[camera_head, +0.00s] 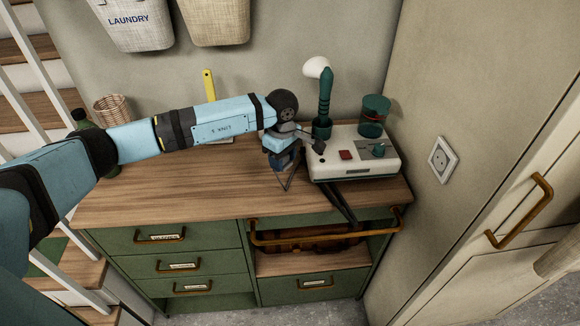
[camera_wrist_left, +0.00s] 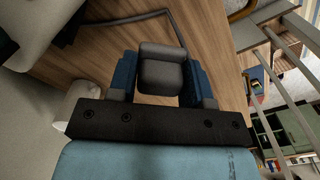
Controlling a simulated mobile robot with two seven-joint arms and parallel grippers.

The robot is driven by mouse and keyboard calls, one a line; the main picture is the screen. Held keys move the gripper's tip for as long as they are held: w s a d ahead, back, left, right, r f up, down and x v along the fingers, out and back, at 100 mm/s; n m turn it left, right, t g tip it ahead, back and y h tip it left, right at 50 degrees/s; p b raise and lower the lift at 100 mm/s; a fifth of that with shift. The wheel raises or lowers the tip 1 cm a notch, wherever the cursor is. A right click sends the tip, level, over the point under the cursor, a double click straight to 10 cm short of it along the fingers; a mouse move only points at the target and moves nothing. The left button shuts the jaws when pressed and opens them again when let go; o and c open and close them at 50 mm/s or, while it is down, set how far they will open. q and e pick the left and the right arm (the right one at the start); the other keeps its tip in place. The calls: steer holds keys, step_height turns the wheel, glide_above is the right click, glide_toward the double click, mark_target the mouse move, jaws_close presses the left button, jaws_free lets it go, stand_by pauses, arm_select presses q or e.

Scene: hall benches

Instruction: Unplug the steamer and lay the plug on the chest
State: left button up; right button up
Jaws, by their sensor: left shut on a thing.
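The steamer (camera_head: 352,156) has a cream base with a red switch, a green tank (camera_head: 373,116) and a green wand with a pale head (camera_head: 320,95). It stands at the right end of the wooden chest top (camera_head: 190,192). My left gripper (camera_head: 281,160) is just left of the steamer, low over the chest top. In the left wrist view it is shut on the dark grey plug (camera_wrist_left: 161,70), between its blue fingers. A dark cord (camera_wrist_left: 130,21) shows beyond it. The wall socket (camera_head: 443,159) at the right has nothing in it. My right gripper is not in view.
A wicker cup (camera_head: 113,109) and a green bottle (camera_head: 80,118) stand at the chest's left end. A yellow-handled thing (camera_head: 208,85) is behind my left arm. Laundry baskets (camera_head: 137,24) hang above. The chest top's left front is clear. A dark strip (camera_head: 340,202) crosses its front edge.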

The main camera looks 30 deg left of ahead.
arm_select(q)
steer(key=shift+a, duration=0.15)
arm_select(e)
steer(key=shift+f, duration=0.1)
arm_select(q)
steer(key=shift+r, duration=0.1)
steer(key=shift+b, duration=0.35)
steer(key=b, duration=0.4)
glide_above(283, 187)
step_height(283, 187, down, 5)
steer(key=shift+f+b, duration=1)
steer(key=shift+f, duration=0.7)
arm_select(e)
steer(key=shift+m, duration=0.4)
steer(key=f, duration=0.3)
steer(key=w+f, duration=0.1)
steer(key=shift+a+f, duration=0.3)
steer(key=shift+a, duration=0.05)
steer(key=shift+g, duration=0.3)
